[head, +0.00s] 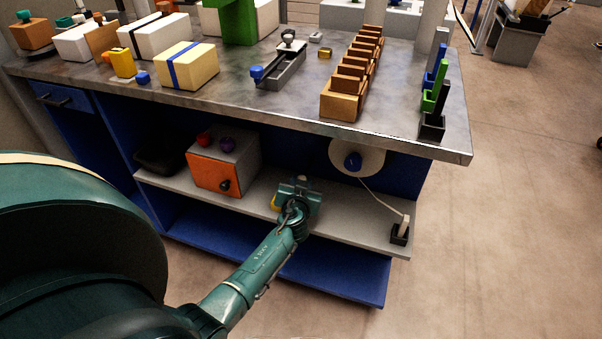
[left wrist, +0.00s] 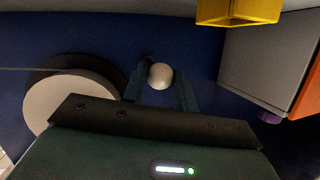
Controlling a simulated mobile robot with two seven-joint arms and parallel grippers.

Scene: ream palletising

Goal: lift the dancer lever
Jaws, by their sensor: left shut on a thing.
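My left gripper (head: 300,188) reaches onto the grey lower shelf under the bench, between the orange-fronted box and the pale roll. In the left wrist view its fingers (left wrist: 161,88) are closed around a pale round knob (left wrist: 160,76), which looks like the end of the dancer lever. The rest of the lever is hidden behind the fingers, and in the head view the gripper covers it. The pale roll (head: 368,158) with a blue hub hangs beside it; its pale disc (left wrist: 70,106) also shows in the left wrist view. My right gripper is not in view.
A grey box with an orange front (head: 214,174) stands left of the gripper. A yellow part (left wrist: 238,10) is close by. A thin line runs from the roll to a small black holder (head: 399,234). The bench top (head: 300,108) overhangs the shelf.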

